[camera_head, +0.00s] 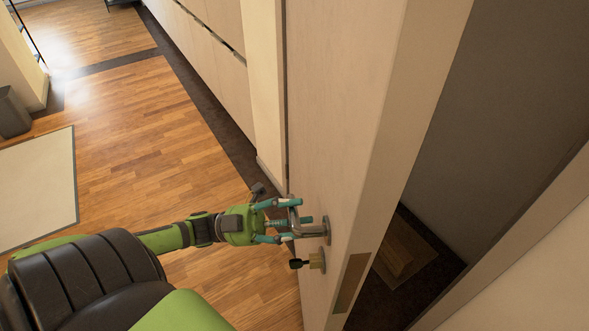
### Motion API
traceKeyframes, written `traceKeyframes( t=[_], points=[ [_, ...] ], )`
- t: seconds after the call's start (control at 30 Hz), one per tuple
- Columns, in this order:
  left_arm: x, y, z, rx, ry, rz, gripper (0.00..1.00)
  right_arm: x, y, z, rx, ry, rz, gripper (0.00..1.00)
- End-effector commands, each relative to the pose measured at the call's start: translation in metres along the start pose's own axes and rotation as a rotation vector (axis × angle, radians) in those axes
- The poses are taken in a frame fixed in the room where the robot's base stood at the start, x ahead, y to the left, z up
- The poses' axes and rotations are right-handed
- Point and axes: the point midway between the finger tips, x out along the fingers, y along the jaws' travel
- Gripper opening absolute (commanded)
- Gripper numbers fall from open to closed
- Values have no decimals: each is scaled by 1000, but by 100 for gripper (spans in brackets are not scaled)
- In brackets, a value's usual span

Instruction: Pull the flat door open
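The flat door (335,90) is pale and stands ajar, its edge facing me with a dark latch plate (351,283) in it. A metal lever handle (316,230) sticks out from its left face. Below the handle is a lock with a dark key or knob (308,263). My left gripper (290,220), with teal fingers on a green wrist, is at the handle. Its fingers are spread apart, with the lever bar between or against them; exact contact is unclear. My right gripper is not in view.
A dark opening (440,170) lies right of the door edge, with a dark mat (408,250) on the floor beyond. Pale handleless cabinets (215,60) run behind the door. The wooden floor at left is mostly clear, with a pale rug (38,185) and a grey bin (13,112).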

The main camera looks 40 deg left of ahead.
Motion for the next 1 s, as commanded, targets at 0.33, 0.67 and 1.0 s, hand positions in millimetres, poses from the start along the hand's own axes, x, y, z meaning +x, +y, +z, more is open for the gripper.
traceKeyframes(
  t=[0.33,0.67,1.0],
  points=[
    [-4,1,0,-2,-1,1,53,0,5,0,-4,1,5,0],
    [-65,1,1,-1,-5,2,53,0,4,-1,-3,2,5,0],
    [-116,0,0,0,0,-1,53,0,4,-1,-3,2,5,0]
  ],
)
